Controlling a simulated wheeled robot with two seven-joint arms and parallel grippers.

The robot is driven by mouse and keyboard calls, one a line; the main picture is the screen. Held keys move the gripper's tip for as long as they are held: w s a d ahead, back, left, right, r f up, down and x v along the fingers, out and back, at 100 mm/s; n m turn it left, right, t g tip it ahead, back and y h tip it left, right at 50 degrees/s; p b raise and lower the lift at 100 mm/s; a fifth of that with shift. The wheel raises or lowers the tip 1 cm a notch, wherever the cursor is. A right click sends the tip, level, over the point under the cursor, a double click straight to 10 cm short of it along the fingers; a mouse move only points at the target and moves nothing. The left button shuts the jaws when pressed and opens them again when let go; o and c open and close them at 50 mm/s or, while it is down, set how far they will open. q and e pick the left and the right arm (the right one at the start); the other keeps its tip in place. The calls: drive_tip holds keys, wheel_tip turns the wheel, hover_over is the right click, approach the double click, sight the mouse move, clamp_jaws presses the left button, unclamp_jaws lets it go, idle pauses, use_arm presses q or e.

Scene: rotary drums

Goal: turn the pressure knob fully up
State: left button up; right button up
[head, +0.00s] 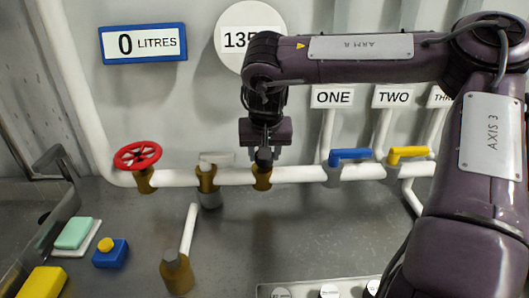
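The dark knob (263,160) sits on top of a brass fitting (262,178) on the white horizontal pipe; I take it for the pressure knob. My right gripper (265,146) points down right over this knob, its fingers at or around the knob's top. I cannot tell whether the fingers touch it or are closed on it. My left gripper is not in view.
A red handwheel (138,155), a pale lever valve (215,158), a blue lever (349,155) and a yellow lever (408,153) sit along the pipe. A "0 LITRES" display (143,43) hangs upper left. A spout (176,271) stands in front.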

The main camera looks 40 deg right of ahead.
drive_tip(key=o, duration=1)
drive_tip(key=b+v, duration=0.1)
drive_tip(key=v, duration=0.6)
drive_tip(key=shift+a+r, duration=0.15)
drive_tip(key=shift+r, duration=0.2)
drive_tip(key=shift+s, duration=0.1)
